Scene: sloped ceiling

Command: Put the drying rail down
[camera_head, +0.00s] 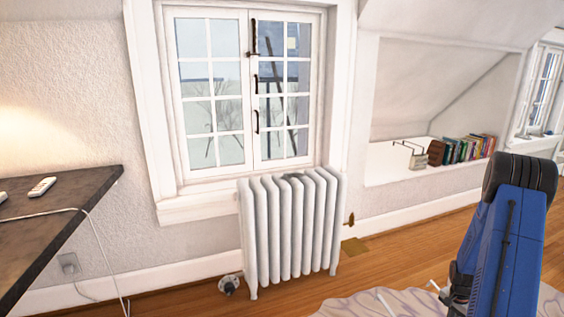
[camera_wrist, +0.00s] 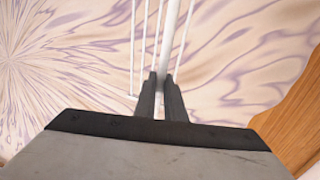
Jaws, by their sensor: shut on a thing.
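The drying rail (camera_wrist: 172,38) shows in the wrist view as several thin white bars above the patterned rug. My gripper (camera_wrist: 161,84) is shut on one thicker white bar of it, which runs up and away between the dark fingers. The lower part of the rail is hidden, so I cannot tell whether it touches the floor. In the head view, short white rod pieces, which look like parts of the drying rail (camera_head: 385,303), show at the bottom beside my blue arm. The arm hides most of the gripper there.
A pale purple-patterned rug (camera_head: 345,306) covers part of the wooden floor (camera_head: 385,249). A white radiator (camera_head: 290,230) stands under the window. A dark table (camera_head: 50,225) with a white cable is at the left. A wall recess (camera_head: 395,165) holds books.

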